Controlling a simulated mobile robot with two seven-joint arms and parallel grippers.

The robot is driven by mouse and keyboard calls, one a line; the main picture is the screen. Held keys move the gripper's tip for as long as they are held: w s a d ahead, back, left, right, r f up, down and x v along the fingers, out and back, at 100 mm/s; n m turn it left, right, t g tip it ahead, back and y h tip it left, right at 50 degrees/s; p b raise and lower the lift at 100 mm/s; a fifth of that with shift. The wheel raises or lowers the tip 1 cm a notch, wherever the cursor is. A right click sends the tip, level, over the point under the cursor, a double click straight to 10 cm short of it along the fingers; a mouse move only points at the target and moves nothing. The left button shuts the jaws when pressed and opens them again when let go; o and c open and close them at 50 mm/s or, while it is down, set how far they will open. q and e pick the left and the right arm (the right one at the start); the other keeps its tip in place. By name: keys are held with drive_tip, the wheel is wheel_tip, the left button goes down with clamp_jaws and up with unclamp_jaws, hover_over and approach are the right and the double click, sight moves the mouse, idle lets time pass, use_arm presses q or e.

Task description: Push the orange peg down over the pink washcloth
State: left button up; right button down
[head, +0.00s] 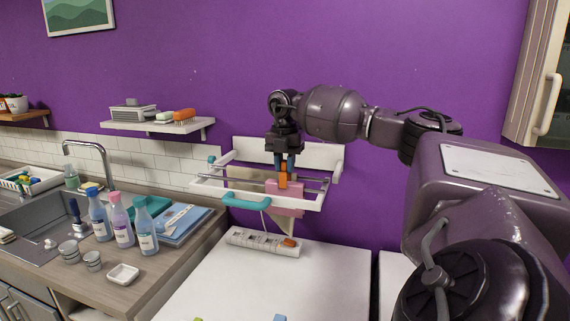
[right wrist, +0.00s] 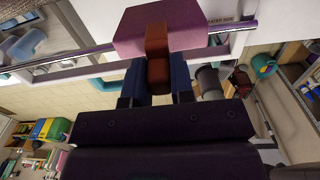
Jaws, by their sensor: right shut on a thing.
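The orange peg (head: 283,175) is upright between the fingers of my right gripper (head: 284,160), which is shut on it from above. The pink washcloth (head: 285,198) hangs over the metal rail of the white wall rack (head: 317,201). The peg's lower end overlaps the washcloth's top at the rail; how far it sits over the cloth I cannot tell. In the right wrist view the peg (right wrist: 158,72) is between the blue fingers (right wrist: 158,82) and meets the pink washcloth (right wrist: 165,25). My left gripper is not in view.
A white power strip (head: 262,242) lies below on the white appliance top (head: 270,285). Bottles (head: 122,220) stand on the counter at left. A shelf (head: 155,127) holds brushes.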

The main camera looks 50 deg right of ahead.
sight(285, 160)
drive_tip(key=shift+f+b, duration=0.5)
drive_tip(key=shift+f, duration=0.6)
drive_tip(key=c, duration=0.9)
unclamp_jaws()
wheel_tip(285, 160, up, 11)
drive_tip(key=shift+f, duration=0.1)
